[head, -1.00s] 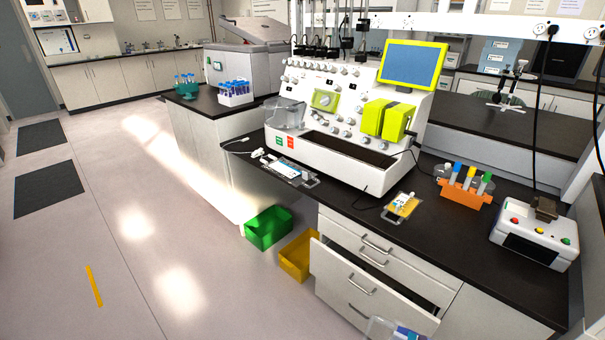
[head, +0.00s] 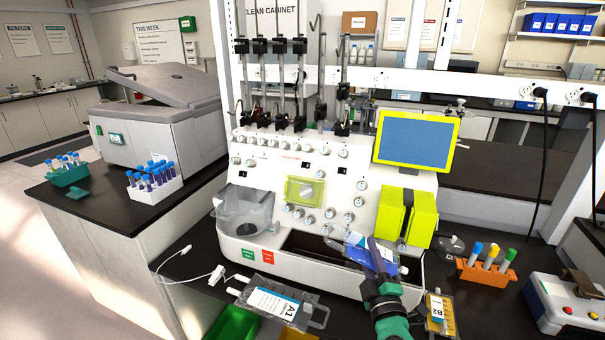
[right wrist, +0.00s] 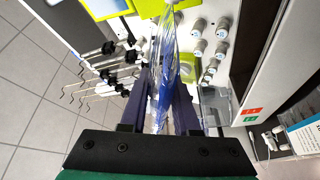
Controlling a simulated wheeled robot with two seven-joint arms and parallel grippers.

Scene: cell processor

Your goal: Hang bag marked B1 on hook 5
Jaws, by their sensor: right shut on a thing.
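My right gripper (head: 376,256) is shut on a clear bag with a blue part (head: 362,257), held up in front of the white machine (head: 330,180). In the right wrist view the bag (right wrist: 168,65) stands edge-on between the fingers (right wrist: 163,100); its marking cannot be read. Several metal poles with hooks (head: 275,75) rise above the machine, and hooks (right wrist: 85,90) show at the left of the right wrist view. I cannot read any hook numbers. My left gripper is not in view.
A bag marked A1 (head: 278,303) lies on the counter at front left, and a yellowish bag marked B2 (head: 439,313) at front right. An orange tube rack (head: 486,276) and a white button box (head: 562,310) stand further right. The screen (head: 416,141) juts from the machine.

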